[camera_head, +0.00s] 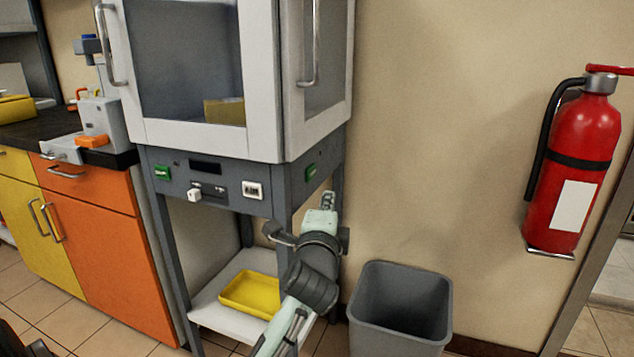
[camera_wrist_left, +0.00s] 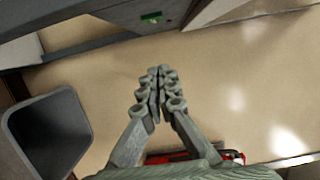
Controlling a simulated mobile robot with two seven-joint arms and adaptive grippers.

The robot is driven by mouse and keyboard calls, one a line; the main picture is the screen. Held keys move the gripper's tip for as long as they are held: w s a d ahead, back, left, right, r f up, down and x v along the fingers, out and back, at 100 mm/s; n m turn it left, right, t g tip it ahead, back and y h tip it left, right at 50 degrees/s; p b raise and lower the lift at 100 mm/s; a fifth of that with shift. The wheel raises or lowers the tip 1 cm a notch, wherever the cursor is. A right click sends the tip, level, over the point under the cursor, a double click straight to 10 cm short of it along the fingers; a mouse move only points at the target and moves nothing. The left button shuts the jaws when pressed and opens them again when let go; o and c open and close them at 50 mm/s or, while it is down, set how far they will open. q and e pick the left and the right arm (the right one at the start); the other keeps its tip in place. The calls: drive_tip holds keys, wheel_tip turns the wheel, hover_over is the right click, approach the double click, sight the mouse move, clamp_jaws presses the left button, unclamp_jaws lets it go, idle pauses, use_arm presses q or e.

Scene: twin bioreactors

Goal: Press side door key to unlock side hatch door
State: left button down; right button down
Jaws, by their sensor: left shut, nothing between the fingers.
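The side door key is a small green button (camera_head: 310,172) on the grey side panel of the cabinet, under the side hatch door (camera_head: 325,55). The side hatch door is white-framed with a window and a vertical metal handle, and looks closed. The key also shows at the top of the left wrist view (camera_wrist_left: 151,17). My left gripper (camera_head: 328,198) is just right of and below the key in the head view. In the left wrist view its fingers (camera_wrist_left: 157,88) are together and empty, with a visible gap to the key. My right gripper is not in view.
A grey bin (camera_head: 400,305) stands on the floor right of my left arm. A red fire extinguisher (camera_head: 575,165) hangs on the wall at right. A second green button (camera_head: 162,173) is on the front panel. A yellow tray (camera_head: 252,292) sits on the lower shelf.

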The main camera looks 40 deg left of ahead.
sight(311, 173)
use_arm(q)
drive_tip(key=shift+w, duration=0.1)
drive_tip(key=w+a, duration=0.7)
drive_tip(key=a, duration=0.1)
drive_tip(key=shift+w+a+f, duration=0.1)
drive_tip(key=shift+w+a, duration=0.15)
drive_tip(key=shift+w, duration=0.15)
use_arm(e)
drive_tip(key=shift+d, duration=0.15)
